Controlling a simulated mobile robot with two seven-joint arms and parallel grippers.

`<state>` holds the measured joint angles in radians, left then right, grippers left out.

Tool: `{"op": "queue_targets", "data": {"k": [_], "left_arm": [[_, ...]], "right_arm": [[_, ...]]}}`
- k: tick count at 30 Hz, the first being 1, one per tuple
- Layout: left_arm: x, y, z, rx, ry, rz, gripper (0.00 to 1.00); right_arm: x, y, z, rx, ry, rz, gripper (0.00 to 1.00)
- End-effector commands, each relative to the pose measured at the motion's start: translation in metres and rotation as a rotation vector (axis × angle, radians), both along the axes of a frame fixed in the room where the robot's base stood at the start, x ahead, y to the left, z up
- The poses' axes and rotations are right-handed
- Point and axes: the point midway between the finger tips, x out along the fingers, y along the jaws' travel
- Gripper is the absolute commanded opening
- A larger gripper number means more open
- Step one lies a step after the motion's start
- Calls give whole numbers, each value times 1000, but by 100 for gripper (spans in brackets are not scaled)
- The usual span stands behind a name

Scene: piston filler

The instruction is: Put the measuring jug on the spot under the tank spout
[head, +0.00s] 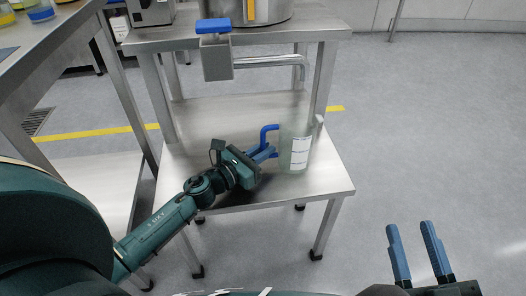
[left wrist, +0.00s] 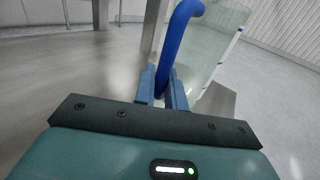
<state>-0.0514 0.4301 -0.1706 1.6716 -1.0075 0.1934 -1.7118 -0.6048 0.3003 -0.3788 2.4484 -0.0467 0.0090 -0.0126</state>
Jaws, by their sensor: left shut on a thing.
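The measuring jug (head: 295,149) is clear with a white label and a blue handle (head: 264,138). It is upright at the lower steel shelf (head: 210,185); whether its base touches the shelf I cannot tell. My left gripper (head: 268,153) is shut on the jug's handle, which also shows between the fingers in the left wrist view (left wrist: 182,40). My right gripper (head: 418,252) is open and empty at the lower right, away from the stand.
Stand legs (head: 322,80) rise near the jug. A side bench (head: 60,40) with containers is at the left. The floor at the right is clear.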

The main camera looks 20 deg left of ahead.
Motion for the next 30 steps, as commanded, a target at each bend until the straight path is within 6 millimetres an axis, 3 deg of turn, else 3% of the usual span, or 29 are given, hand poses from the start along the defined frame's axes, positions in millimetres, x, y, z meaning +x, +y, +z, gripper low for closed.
{"op": "queue_targets", "data": {"k": [2,3,11,21,30], "left_arm": [[0,0,-2,0,-1,0,0],[0,0,-3,1,0,0,13],[0,0,-2,0,0,0,34],[-2,1,1,0,1,0,34],[-54,21,-1,-2,4,1,34]], "right_arm": [[0,0,-4,1,0,0,36],[0,0,-3,3,0,2,36],[0,0,-2,2,-1,2,36],[1,0,3,-4,-8,2,36],[0,0,2,-10,-6,1,36]]}}
